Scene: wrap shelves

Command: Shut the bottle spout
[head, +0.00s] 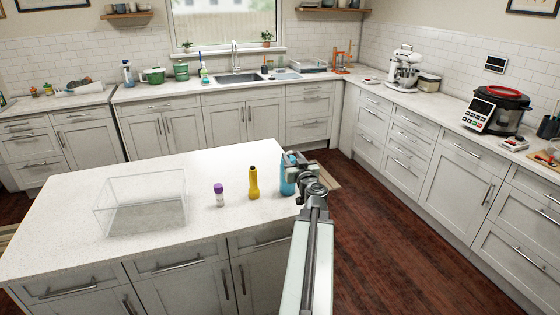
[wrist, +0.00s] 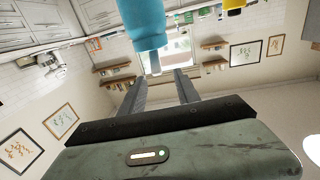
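The blue bottle (head: 287,178) stands upright near the right edge of the island, partly hidden behind my gripper (head: 297,162) in the head view. In the wrist view, which is upside down, the bottle (wrist: 144,25) comes in from the top, with a small pale tip, seemingly its spout (wrist: 154,62), pointing down the picture. My gripper (wrist: 158,80) is open there, its two fingers apart. The pale tip shows between the fingertips; I cannot tell whether they touch it. Whether the spout is open is unclear.
A yellow flashlight-like object (head: 254,182) and a small purple-capped bottle (head: 219,195) stand left of the blue bottle on the island (head: 160,247). A clear open box (head: 140,204) sits farther left. Open floor (head: 385,220) lies right of the island.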

